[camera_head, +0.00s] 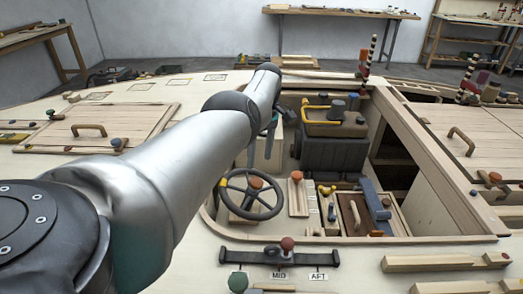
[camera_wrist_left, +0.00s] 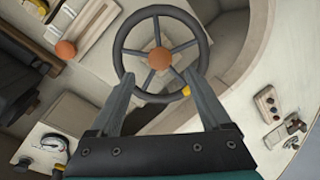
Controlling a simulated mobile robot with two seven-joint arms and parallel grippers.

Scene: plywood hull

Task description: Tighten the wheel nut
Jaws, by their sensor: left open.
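The steering wheel (camera_head: 232,207) is a dark ring with several spokes, set in the open cockpit. At its hub is the orange-brown wheel nut (camera_head: 256,183). In the left wrist view the wheel (camera_wrist_left: 204,45) fills the upper middle, with the nut (camera_wrist_left: 159,59) at its centre. My left gripper (camera_wrist_left: 159,80) is open and empty. Its two fingers point toward the wheel, and the nut appears between and just beyond the tips. In the head view the left gripper is partly hidden by my forearm, above the wheel. I cannot tell its exact gap to the nut.
An orange-knobbed lever (camera_head: 296,190) stands right of the wheel. A dark box with a yellow-handled tray (camera_head: 330,125) is behind. A MID/AFT selector bar (camera_head: 255,258) with a red-brown knob lies in front. Wooden hatches (camera_head: 95,125) flank the cockpit.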

